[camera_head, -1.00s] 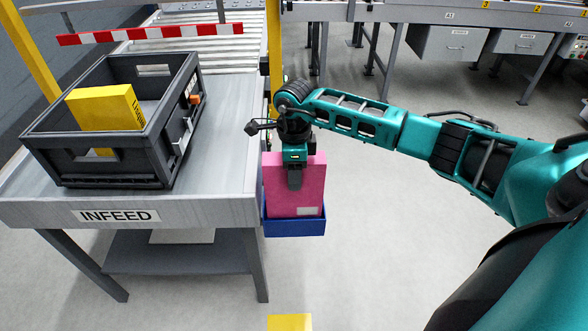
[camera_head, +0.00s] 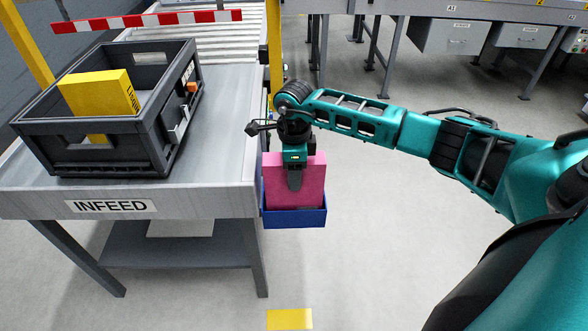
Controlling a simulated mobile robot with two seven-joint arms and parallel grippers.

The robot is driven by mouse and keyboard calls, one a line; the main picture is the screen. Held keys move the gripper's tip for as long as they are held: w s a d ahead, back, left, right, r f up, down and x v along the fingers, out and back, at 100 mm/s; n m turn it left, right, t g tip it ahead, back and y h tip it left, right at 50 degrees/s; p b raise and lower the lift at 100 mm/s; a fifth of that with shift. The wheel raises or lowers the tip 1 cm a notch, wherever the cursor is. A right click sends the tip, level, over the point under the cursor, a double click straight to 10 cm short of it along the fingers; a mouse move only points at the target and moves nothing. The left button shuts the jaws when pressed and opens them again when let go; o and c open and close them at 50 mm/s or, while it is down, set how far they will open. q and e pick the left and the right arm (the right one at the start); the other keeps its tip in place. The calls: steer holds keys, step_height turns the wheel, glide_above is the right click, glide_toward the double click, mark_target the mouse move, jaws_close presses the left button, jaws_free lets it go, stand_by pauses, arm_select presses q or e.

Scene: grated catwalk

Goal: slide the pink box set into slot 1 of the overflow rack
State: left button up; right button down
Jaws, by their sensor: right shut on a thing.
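The pink box set (camera_head: 308,187) is a tall, flat, upright pink box right of the INFEED table, in the head view. My right gripper (camera_head: 295,180) is shut on its upper part from above, with one dark finger against the front face. The lower end of the box is hidden behind the front wall of a small blue bin (camera_head: 295,218). I cannot see whether the box touches the bin's floor. No slot number shows, and I cannot tell whether the bin belongs to the overflow rack. My left gripper is out of view.
The grey INFEED table (camera_head: 225,165) stands close left of the bin. It carries a dark crate (camera_head: 95,155) with a yellow box (camera_head: 100,92) inside. A yellow post (camera_head: 274,50) stands behind the gripper. Clear floor lies in front and to the right, with a yellow floor mark (camera_head: 290,319).

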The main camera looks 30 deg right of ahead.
steer(key=shift+f+b, duration=0.9)
steer(key=shift+f, duration=0.35)
jaws_free()
steer(key=shift+r, duration=0.1)
stand_by(0.3)
